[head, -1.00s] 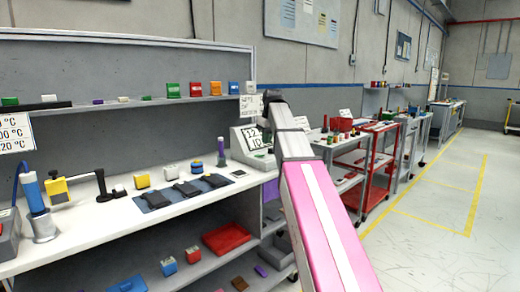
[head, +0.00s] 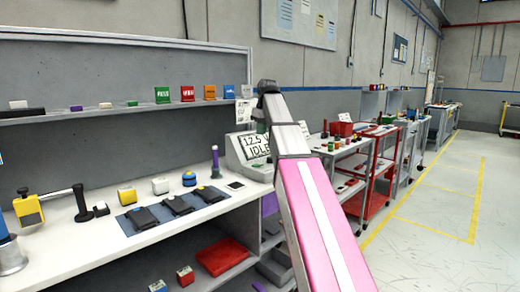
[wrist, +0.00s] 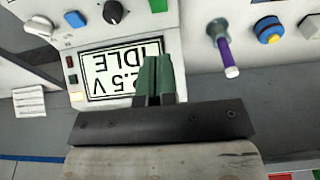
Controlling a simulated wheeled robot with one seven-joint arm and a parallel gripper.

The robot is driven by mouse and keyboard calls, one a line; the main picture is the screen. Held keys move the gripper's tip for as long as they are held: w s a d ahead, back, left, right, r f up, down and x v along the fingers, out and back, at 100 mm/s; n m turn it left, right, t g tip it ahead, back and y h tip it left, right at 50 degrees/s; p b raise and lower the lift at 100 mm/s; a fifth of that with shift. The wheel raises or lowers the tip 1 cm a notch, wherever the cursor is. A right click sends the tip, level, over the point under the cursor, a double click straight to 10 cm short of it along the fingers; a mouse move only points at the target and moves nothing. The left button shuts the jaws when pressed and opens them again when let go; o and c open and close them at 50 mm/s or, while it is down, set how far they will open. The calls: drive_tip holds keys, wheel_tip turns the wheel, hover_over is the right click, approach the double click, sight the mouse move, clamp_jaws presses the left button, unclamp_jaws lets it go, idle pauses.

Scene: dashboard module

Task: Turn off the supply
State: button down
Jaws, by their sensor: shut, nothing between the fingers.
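The supply (head: 238,163) is a pale box at the right end of the white bench, with a display reading "12.5" and "IDLE". In the wrist view the supply (wrist: 185,40) appears upside down, with its display (wrist: 100,75) partly covered by my fingers. It has a dark round knob (wrist: 115,12), a white lever-like part (wrist: 40,26), a small red control (wrist: 69,62) and a pale yellow one (wrist: 76,97). My gripper (wrist: 157,62) has green fingers, shut and empty, in front of the display. Whether they touch the supply cannot be told.
A purple-handled tool (head: 215,161) stands upright left of the supply. Dark pouches lie on a blue mat (head: 150,231). Carts (head: 345,150) stand to the right, with open floor (head: 455,200) beyond.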

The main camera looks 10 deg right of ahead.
approach(258, 165)
drive_tip(key=x, duration=0.5)
drive_tip(key=shift+a+f, duration=0.15)
drive_tip(key=shift+f, duration=0.7)
drive_tip(key=shift+s, duration=0.1)
drive_tip(key=shift+s+d+f+t+y, duration=0.3)
drive_tip(key=shift+s+f+t, duration=0.1)
drive_tip(key=shift+f, duration=0.1)
drive_tip(key=shift+w, duration=0.2)
drive_tip(key=shift+a, duration=0.1)
drive_tip(key=shift+w+r, duration=0.1)
drive_tip(key=shift+w, duration=0.1)
drive_tip(key=shift+w+a+r, duration=0.2)
drive_tip(key=shift+w+a, duration=0.2)
drive_tip(key=shift+w, duration=0.1)
